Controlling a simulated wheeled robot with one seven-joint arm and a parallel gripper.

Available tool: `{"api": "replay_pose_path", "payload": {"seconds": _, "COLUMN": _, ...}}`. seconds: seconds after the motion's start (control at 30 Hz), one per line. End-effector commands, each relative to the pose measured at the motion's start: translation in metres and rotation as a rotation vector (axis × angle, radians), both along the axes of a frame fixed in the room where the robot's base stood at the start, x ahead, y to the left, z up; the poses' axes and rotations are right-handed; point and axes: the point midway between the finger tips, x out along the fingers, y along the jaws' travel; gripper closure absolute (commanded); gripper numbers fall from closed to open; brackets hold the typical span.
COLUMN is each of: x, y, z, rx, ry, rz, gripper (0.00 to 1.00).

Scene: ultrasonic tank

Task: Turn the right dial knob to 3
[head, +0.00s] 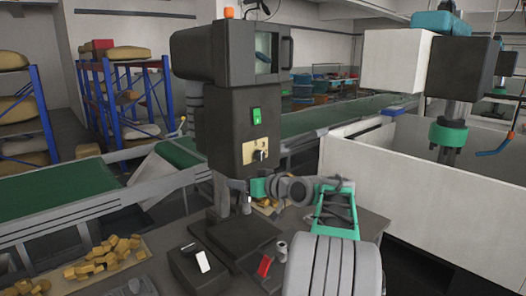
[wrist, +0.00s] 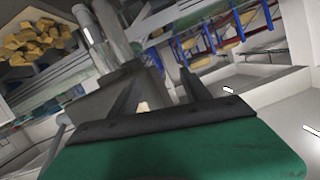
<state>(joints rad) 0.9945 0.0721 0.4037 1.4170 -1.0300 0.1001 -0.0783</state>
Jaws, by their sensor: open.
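A dark control box (head: 238,120) on a column carries a green switch (head: 257,116) and a tan dial plate (head: 252,151). A small light-coloured knob (head: 260,155) shows on the plate. The dial's numbers are too small to read, and I cannot tell whether there is a second knob. My gripper (head: 248,190) is below the plate, apart from the knob, pointing left in the head view. In the wrist view its two dark fingers (wrist: 160,76) stand apart with nothing held between them. The knob cannot be made out in the wrist view.
The dark table (head: 205,220) holds a black box with a white switch (head: 202,260), a red switch (head: 264,266) and yellowish pieces (head: 100,262). A green conveyor (head: 60,213) runs behind. A large white-walled tank (head: 440,190) stands at right.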

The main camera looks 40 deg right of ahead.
Motion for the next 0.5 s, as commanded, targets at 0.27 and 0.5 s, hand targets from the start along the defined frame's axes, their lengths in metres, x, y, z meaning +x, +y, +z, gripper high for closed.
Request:
{"api": "replay_pose_path", "payload": {"seconds": 0.27, "x": -0.056, "y": -0.106, "z": 0.051, "rx": 0.008, "ry": -0.262, "rz": -0.055, "gripper": 0.44}}
{"api": "replay_pose_path", "payload": {"seconds": 0.5, "x": -0.013, "y": -0.104, "z": 0.054, "rx": 0.008, "ry": -0.262, "rz": -0.053, "gripper": 0.44}}
